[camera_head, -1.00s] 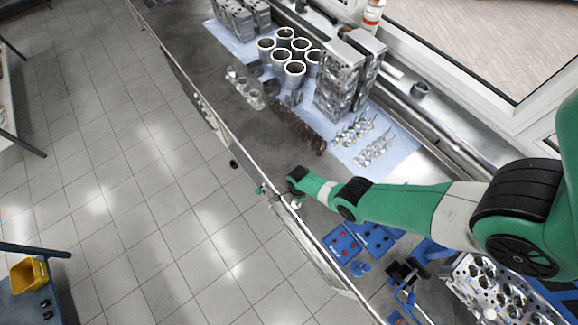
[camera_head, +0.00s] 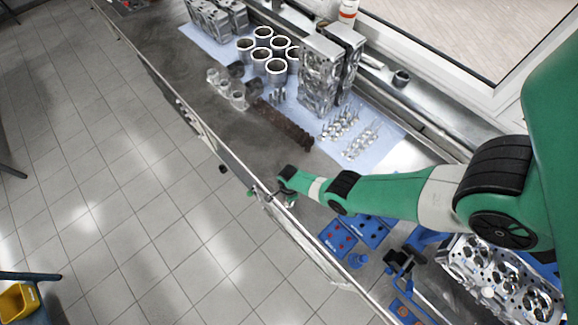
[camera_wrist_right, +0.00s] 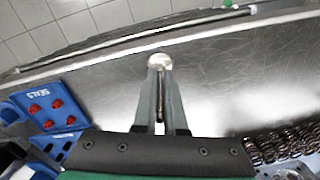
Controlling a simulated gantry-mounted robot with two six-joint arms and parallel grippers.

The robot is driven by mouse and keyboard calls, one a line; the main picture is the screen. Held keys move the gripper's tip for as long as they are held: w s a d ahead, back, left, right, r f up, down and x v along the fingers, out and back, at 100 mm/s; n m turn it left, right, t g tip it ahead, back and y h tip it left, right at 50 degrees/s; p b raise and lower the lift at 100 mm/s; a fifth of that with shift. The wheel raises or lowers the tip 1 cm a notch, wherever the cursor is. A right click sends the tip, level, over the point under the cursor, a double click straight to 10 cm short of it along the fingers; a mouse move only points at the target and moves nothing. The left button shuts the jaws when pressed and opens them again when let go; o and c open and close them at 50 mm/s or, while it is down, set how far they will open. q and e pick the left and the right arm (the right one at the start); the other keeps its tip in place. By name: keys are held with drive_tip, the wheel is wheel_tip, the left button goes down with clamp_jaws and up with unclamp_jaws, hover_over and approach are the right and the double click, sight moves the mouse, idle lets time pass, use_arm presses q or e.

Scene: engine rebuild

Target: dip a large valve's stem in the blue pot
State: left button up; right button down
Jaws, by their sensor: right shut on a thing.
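My right gripper (camera_wrist_right: 161,100) is shut on a valve. In the right wrist view the valve's round, pale head (camera_wrist_right: 159,61) shows at the fingertips and its thin stem (camera_wrist_right: 160,106) runs back between the fingers. In the head view my right gripper (camera_head: 278,198) is at the bench's front edge, and the valve is too small to make out clearly there. Two groups of valves (camera_head: 340,123) (camera_head: 361,139) stand on the pale blue cloth. A small blue round item (camera_head: 357,260), possibly the blue pot, sits beside the blue trays. My left gripper is not in view.
A blue tray marked SEALS (camera_wrist_right: 45,105) holds red pieces; blue trays (camera_head: 337,239) also show in the head view. A cylinder head (camera_head: 500,280) lies front right. Bare bench top lies around the gripper.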

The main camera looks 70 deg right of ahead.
drive_tip(key=shift+f+b, duration=0.5)
drive_tip(key=shift+f, duration=0.05)
drive_tip(key=c, duration=0.9)
unclamp_jaws()
